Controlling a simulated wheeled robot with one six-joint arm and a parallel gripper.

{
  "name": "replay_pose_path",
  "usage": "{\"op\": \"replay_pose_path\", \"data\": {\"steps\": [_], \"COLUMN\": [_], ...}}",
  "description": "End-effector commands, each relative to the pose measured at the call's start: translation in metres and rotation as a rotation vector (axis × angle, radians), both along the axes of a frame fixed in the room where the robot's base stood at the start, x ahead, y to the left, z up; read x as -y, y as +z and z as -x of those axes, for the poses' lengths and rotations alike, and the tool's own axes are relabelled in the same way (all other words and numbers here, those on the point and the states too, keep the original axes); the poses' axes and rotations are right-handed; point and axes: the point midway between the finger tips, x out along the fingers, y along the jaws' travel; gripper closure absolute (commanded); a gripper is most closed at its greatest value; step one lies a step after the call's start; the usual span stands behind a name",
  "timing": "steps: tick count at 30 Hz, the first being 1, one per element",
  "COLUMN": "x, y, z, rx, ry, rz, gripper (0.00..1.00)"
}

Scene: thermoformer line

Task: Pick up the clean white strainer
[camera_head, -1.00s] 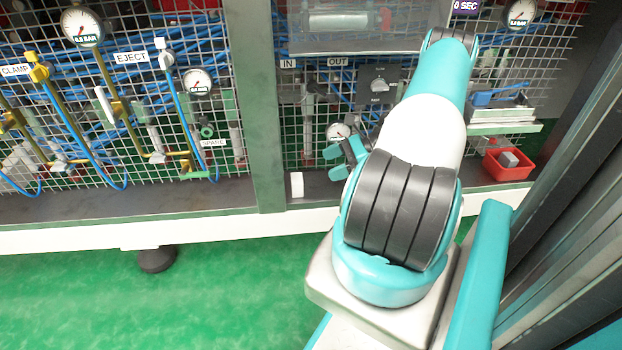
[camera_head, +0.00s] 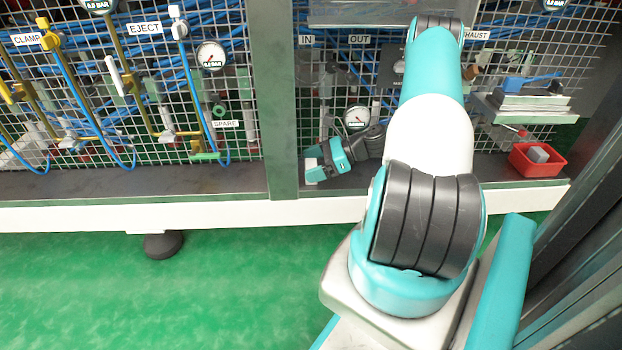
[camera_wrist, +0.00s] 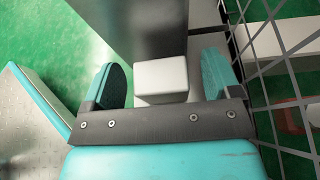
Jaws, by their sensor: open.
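The white strainer shows in the wrist view as a small, clean white block (camera_wrist: 161,82) between the two teal fingers of my gripper (camera_wrist: 163,62). A gap shows at each side of it, wider on the right, so the fingers stand open around it. In the head view my gripper (camera_head: 318,162) is low over the dark ledge, just right of the green post. There the white block is mostly hidden by the gripper or hard to tell from it.
The dark ledge (camera_head: 230,180) runs along the mesh panel. The green post (camera_head: 276,110) stands close left of my gripper. A gauge (camera_head: 357,117) and valves are behind. A red bin (camera_head: 537,160) holding a grey block sits farther right.

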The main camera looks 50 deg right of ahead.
Motion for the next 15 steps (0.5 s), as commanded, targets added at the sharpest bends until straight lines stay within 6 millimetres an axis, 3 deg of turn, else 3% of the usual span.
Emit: {"op": "replay_pose_path", "data": {"steps": [8, 11, 15], "x": [-0.003, -0.003, -0.0029], "y": [-0.0009, -0.0009, -0.001], "z": [-0.004, -0.0038, -0.0037], "rx": [0.0, 0.0, 0.0], "ry": [-0.001, -0.001, -0.001], "rz": [0.0, 0.0, 0.0], "gripper": [0.17, 0.35, 0.68]}}
